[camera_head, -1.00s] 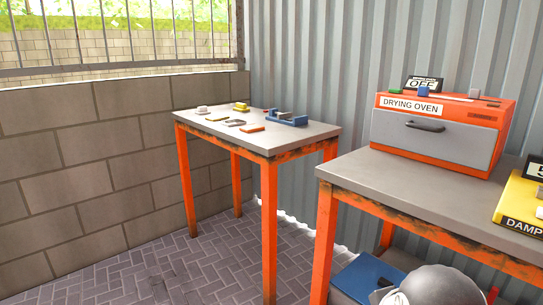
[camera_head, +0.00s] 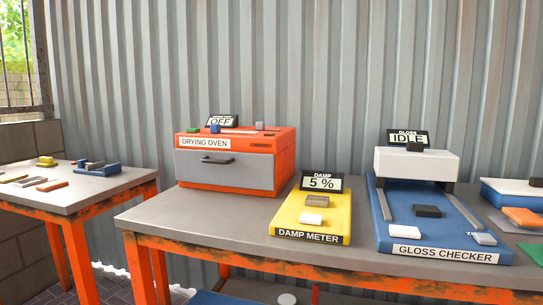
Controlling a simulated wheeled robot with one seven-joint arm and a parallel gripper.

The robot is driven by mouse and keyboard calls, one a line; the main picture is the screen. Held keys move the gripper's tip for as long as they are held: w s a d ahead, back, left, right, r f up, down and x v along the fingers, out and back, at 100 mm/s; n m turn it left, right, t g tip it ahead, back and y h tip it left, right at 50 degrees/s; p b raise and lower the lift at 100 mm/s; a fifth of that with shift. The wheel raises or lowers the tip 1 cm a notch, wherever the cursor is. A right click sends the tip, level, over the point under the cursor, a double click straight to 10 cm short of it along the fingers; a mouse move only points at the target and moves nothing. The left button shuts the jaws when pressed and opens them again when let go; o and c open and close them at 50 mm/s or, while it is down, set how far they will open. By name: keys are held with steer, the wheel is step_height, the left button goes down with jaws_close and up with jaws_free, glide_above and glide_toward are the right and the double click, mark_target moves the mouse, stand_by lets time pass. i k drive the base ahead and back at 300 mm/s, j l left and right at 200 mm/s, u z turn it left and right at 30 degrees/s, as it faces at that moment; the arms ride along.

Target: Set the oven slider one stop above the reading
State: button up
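The orange drying oven (camera_head: 285,160) stands on the grey-topped table with its grey front door (camera_head: 225,170) shut. A small sign on its top reads OFF (camera_head: 221,121). A green block (camera_head: 192,130), a blue block (camera_head: 215,129) and a grey block (camera_head: 259,126) sit along its top near a pale strip. I cannot tell which is the slider, and stop marks are too small to read. The yellow damp meter (camera_head: 283,221) right of the oven has a display reading 5 % (camera_head: 321,182). A brown block (camera_head: 316,200) and a white block (camera_head: 311,218) lie on it. My gripper is not in view.
A blue gloss checker (camera_head: 410,228), its display reading IDLE (camera_head: 408,138), stands further right. A separate table (camera_head: 95,190) at left holds several small pieces and a blue holder (camera_head: 97,170). Bare tabletop (camera_head: 180,217) lies before the oven. A corrugated wall is behind.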

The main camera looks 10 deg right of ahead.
mark_target(215, 128)
steer(key=i+j+z, duration=0.15)
steer(key=j, duration=0.2)
steer(key=i+j+z, duration=0.2)
steer(key=j, duration=0.2)
steer(key=i+j+z, duration=0.15)
steer(key=j, duration=0.3)
steer(key=i+j+z, duration=0.15)
steer(key=j, duration=0.3)
steer(key=i+j+z, duration=0.2)
steer(key=j, duration=0.25)
steer(key=j+z, duration=0.15)
steer(key=j, duration=0.3)
steer(key=k+l, duration=0.2)
steer(key=j+z, duration=0.5)
steer(key=j, duration=0.4)
steer(key=l+u, duration=0.3)
steer(key=i+l+u, duration=0.1)
steer(key=l+u, duration=0.15)
steer(key=l, duration=0.15)
